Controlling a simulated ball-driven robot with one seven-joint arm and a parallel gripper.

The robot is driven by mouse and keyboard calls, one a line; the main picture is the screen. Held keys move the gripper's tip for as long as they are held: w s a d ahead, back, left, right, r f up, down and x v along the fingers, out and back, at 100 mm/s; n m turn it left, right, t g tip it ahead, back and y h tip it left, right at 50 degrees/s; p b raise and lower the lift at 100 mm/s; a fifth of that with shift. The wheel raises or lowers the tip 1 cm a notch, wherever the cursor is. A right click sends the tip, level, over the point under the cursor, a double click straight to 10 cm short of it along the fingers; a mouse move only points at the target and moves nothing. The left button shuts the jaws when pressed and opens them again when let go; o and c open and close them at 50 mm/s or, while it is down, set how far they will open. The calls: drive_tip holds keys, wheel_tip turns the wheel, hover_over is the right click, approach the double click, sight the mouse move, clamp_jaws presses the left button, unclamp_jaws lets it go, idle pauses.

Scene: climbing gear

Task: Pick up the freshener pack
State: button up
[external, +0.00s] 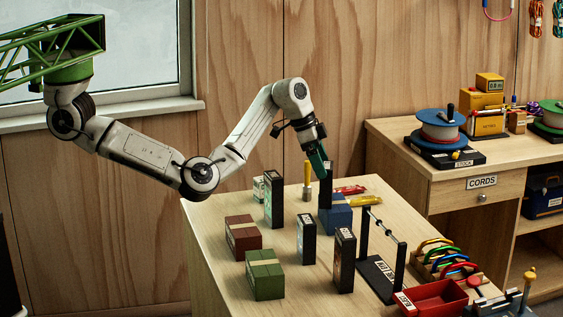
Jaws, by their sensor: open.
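My gripper (321,164) is at the end of the arm over the back middle of the wooden table, pointing down. It is open. A dark upright pack (325,193) stands directly below it, beside a blue block (340,215); I cannot tell whether the fingers are around it or just above it. Other dark upright packs stand nearby: one at the back left (274,200), one in the middle (307,240) and one in front (344,262). A small pale box (258,190) stands at the back left. The labels are too small to tell which is the freshener pack.
A maroon block (243,237) and a green block (265,275) sit at the left. A yellow-handled tool (307,178) stands close left of my gripper. A black rack (380,276), colored carabiners (440,256) and a red tray (435,301) fill the right front.

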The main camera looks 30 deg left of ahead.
sight(329, 180)
drive_tip(key=shift+d+p+x, duration=0.2)
drive_tip(key=shift+p+x, duration=0.45)
drive_tip(key=shift+x, duration=2.4)
drive_tip(key=shift+s, duration=0.15)
drive_tip(key=shift+r, duration=0.1)
drive_tip(key=c, duration=1.1)
